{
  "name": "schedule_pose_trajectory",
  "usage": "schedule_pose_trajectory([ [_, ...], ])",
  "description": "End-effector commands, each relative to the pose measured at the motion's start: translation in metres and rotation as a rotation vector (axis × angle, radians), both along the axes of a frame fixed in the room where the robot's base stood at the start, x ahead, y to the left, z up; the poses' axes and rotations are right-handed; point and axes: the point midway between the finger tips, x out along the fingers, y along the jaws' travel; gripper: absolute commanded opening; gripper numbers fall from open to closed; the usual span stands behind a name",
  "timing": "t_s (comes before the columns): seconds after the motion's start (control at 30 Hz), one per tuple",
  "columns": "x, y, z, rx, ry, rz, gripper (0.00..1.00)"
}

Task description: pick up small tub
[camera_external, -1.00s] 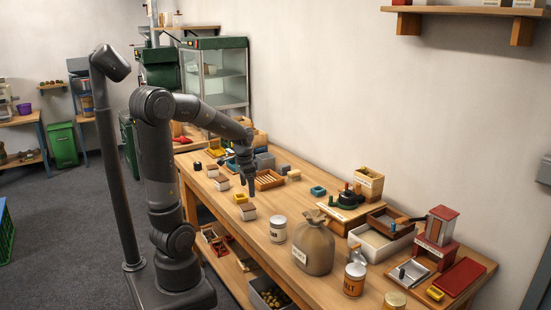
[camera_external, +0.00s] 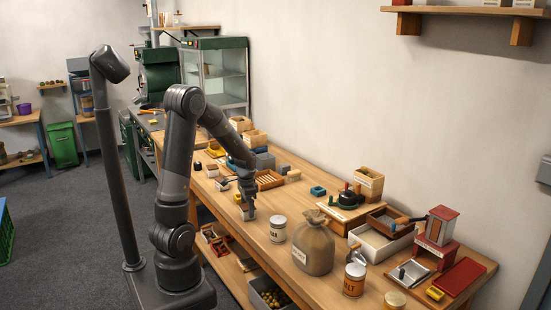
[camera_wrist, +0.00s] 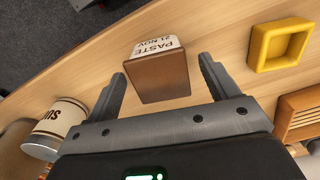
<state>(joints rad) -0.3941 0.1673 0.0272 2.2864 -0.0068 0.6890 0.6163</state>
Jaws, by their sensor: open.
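The small tub (camera_wrist: 158,78) has a brown lid and a white label reading "PASTE 21 NOV". In the wrist view it lies between my two fingers, with a gap on each side. My gripper (camera_wrist: 163,72) is open and empty, pointing down over the tub. In the external view my gripper (camera_external: 247,203) is low over the front part of the workbench, right above the tub (camera_external: 249,215), and hides much of its top. The wrist view does not clearly show how far below the fingertips the lid is.
A yellow square dish (camera_wrist: 280,45) and a slatted wooden tray (camera_wrist: 300,115) lie to the right in the wrist view. A labelled can (camera_wrist: 58,122) stands to the left. A sack (camera_external: 314,247) stands farther along the workbench (camera_external: 335,278). Similar small tubs sit behind my gripper.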

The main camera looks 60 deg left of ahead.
Motion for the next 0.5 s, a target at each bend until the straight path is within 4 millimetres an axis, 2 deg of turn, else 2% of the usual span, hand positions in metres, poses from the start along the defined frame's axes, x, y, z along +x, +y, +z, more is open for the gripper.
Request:
schedule_pose_trajectory([
  [0.1,0.001,0.000,-0.016,-0.001,0.001,0.000,0.80],
  [0.2,0.001,0.000,-0.024,0.000,0.000,0.000,0.80],
  [0.47,0.001,0.000,-0.025,0.001,-0.001,0.000,0.80],
  [0.5,0.001,0.000,-0.025,0.001,-0.001,0.000,0.77],
])
